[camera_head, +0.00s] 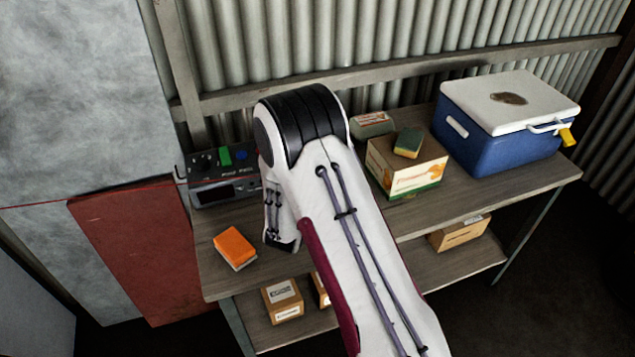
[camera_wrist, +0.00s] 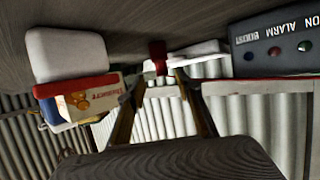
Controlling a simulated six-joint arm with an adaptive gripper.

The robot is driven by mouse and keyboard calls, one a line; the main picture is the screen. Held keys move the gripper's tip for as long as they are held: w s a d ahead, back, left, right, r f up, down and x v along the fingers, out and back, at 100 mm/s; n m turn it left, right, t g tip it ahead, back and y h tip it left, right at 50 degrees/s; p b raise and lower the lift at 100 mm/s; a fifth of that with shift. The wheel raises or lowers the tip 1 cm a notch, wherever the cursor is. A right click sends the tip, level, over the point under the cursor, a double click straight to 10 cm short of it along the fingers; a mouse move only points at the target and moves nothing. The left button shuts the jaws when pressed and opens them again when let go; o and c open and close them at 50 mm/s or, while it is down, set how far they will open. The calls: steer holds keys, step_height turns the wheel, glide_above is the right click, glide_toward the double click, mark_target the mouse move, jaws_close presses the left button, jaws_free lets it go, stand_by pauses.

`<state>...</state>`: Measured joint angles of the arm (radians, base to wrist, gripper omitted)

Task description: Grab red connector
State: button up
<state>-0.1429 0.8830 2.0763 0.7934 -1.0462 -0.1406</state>
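In the wrist view, a dark red piece (camera_wrist: 157,50), which looks like the red connector, is just beyond the fingertips. A pale part shows around its lower end, and I cannot tell whether they are joined. My gripper (camera_wrist: 160,80) is open, with its two fingers spread either side below the red piece and nothing visible between them. I cannot tell whether a tip touches it. In the head view my arm covers the middle of the bench, and neither the gripper's fingers nor the red connector can be seen.
A control box (camera_head: 222,178) stands left of my arm; its panel (camera_wrist: 275,45) shows right in the wrist view. An orange sponge (camera_head: 235,247) lies at the bench's front left. A carton (camera_head: 405,170) bearing a sponge (camera_head: 408,142) and a blue cooler (camera_head: 500,140) stand right.

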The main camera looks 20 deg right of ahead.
steer(key=shift+r+x, duration=0.2)
steer(key=shift+x, duration=2.35)
steer(key=shift+w+a, duration=0.1)
steer(key=shift+w, duration=0.1)
jaws_close()
